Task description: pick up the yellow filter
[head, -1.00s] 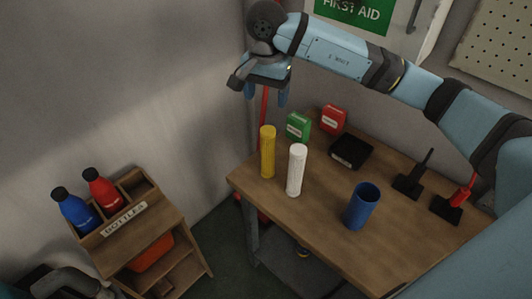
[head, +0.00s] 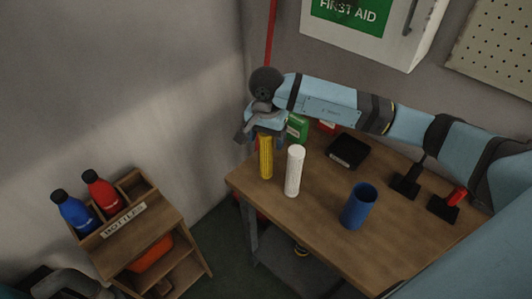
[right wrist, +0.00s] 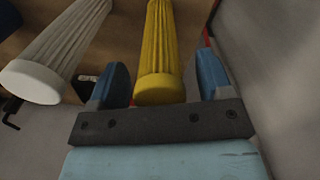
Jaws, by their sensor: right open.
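The yellow filter (head: 266,160) is an upright, ribbed cylinder near the left corner of the wooden table. My right gripper (head: 264,138) is right at its upper end in the head view, partly covering its top. In the right wrist view the yellow filter (right wrist: 160,60) runs between the two blue fingers of the right gripper (right wrist: 162,85). The fingers are open, with a gap visible on each side of the filter. In the head view, a dark grey limb part at the lower left is mine; my left gripper cannot be made out.
A white filter (head: 295,171) stands close to the right of the yellow one. A blue cup (head: 359,206), a black box (head: 349,151) and a green box (head: 297,127) are also on the table (head: 310,231). A bottle shelf (head: 150,230) stands at the left.

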